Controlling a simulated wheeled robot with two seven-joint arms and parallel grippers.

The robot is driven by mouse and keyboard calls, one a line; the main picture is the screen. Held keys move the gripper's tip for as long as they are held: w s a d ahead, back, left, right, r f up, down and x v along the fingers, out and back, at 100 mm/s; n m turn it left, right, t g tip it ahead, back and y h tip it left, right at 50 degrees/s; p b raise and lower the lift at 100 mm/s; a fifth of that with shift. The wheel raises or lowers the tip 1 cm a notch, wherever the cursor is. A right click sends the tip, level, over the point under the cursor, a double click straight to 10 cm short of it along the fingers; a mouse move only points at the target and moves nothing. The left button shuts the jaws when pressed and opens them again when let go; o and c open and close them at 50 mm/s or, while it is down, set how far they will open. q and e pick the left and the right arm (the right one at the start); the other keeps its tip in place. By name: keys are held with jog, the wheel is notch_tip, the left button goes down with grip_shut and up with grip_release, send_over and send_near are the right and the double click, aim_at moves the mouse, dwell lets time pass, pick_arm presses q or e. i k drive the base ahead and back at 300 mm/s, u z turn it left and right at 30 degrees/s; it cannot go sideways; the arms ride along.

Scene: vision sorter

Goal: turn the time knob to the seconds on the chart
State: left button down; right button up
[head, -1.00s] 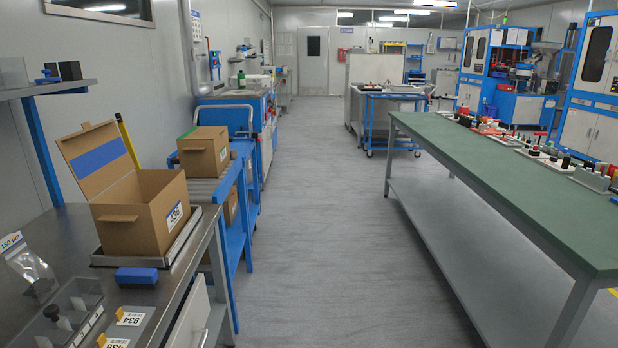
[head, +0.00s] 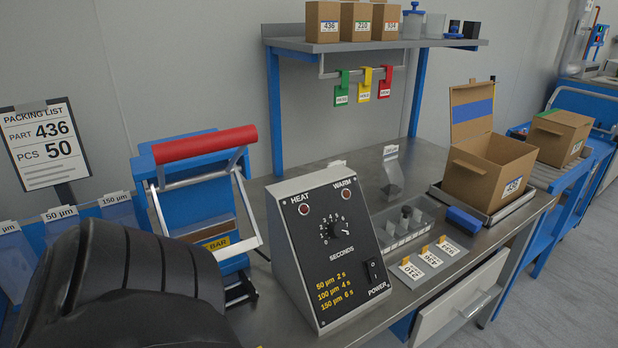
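The grey control box (head: 328,250) with a sloping black face stands on the metal bench in the head view. Its black time knob (head: 345,228) sits at the right of a numbered dial above the word SECONDS; I cannot tell clearly which number it points at. The chart (head: 335,287) is printed in yellow lower on the face: 50 µm 2 s, 100 µm 4 s, 150 µm 6 s. HEAT and WARM lamps are above, and a black POWER switch (head: 374,272) is at lower right. Neither gripper is in view.
A blue sealer with a red handle (head: 205,143) stands left of the control box. A clear bag (head: 393,178), a grey tray (head: 405,222), numbered cards (head: 430,258) and an open carton (head: 488,175) are to its right. My black arm part covers the lower left.

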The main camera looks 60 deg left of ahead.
aim_at(336, 229)
jog(key=u, duration=0.2)
jog(key=k, duration=0.1)
jog(key=z, duration=1.8)
jog(key=i, duration=0.45)
jog(key=u, duration=5.1)
